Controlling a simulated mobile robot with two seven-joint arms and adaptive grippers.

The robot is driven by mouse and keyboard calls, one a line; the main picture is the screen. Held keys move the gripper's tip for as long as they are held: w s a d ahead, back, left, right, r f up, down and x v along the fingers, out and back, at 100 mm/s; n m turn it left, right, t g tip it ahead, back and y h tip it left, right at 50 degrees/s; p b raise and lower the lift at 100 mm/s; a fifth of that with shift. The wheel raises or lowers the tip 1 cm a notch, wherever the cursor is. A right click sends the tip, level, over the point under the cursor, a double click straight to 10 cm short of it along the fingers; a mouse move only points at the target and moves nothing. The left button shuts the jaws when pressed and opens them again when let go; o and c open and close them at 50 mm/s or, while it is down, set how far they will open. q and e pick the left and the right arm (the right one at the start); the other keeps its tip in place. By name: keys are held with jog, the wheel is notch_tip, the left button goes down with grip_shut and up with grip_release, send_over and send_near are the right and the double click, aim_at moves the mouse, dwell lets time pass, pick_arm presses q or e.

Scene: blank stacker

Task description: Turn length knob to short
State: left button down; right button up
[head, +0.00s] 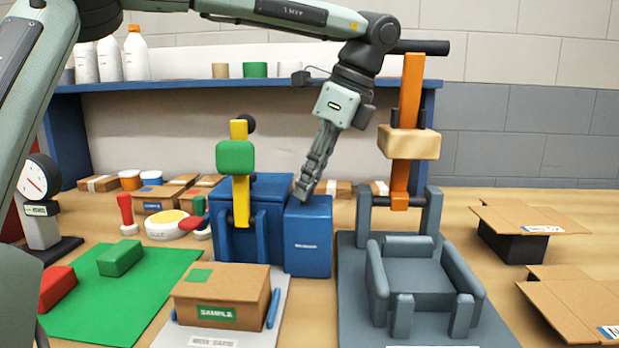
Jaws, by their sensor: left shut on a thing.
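A blue machine with a smaller blue box (308,240) on its right side stands in the middle of the table. My left gripper (302,192) comes down from above, and its fingertips are at the top of this blue box. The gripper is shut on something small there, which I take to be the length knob. The knob itself is hidden by the fingers, so I cannot tell its setting. A yellow upright lever with a green block (236,157) stands on the machine, left of the gripper. My right gripper is not in view.
A grey press (418,278) with an orange lever (408,95) stands close on the right. A cardboard sample box (220,297) sits in front of the machine. A green mat (120,305) lies left, a blue shelf (180,86) behind. Open cartons (530,216) stand far right.

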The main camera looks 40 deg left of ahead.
pick_arm(q)
jog(key=c, duration=1.5)
grip_release()
jog(key=shift+c, duration=0.2)
